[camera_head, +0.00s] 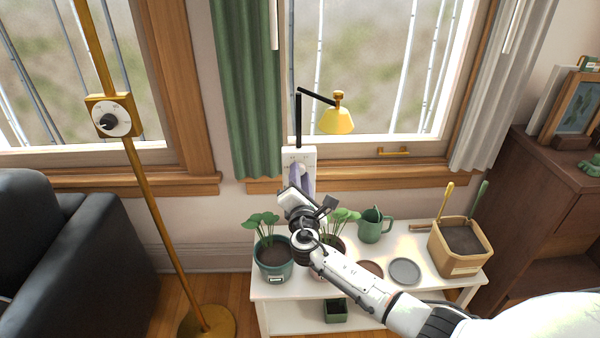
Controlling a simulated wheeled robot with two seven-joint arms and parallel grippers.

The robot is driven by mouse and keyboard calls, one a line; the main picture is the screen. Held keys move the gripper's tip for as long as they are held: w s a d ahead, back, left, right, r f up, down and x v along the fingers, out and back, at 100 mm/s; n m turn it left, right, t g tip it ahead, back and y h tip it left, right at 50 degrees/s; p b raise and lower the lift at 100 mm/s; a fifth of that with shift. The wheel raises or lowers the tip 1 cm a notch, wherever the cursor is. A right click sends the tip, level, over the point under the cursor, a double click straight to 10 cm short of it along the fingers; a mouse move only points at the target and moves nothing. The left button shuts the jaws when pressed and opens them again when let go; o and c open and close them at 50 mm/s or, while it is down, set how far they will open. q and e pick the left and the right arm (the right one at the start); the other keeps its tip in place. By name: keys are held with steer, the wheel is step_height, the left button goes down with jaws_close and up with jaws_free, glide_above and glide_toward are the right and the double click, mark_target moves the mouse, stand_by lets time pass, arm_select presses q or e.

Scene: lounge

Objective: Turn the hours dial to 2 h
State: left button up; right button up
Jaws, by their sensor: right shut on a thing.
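A white upright control panel (291,156) stands at the back of the white plant table, under the black arm of a yellow lamp. Its small markings are too small to read. My right gripper (298,187) reaches up to the front of this panel and is shut on the hours dial there. The gripper and wrist cover the dial, so its pointer and setting cannot be read. My left gripper is not in view.
The yellow lamp (337,121) hangs above the table (290,291). Potted plants (273,268), a green watering can (374,226) and a tool planter (459,247) stand around my right arm. A brass pole with a round dial (111,120) stands left.

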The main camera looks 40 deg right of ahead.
arm_select(q)
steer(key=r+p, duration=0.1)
steer(key=p, duration=0.1)
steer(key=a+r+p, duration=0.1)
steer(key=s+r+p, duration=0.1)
steer(key=p, duration=0.1)
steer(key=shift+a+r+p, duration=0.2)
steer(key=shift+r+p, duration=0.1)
steer(key=shift+p, duration=0.05)
arm_select(e)
steer(key=n, duration=1.2)
steer(key=shift+f, duration=0.1)
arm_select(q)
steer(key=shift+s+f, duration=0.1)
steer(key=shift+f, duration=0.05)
arm_select(e)
steer(key=shift+n, duration=0.3)
steer(key=o, duration=0.9)
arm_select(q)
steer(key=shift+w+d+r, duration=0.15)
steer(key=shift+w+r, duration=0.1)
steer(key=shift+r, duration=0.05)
arm_select(e)
steer(key=shift+o, duration=0.8)
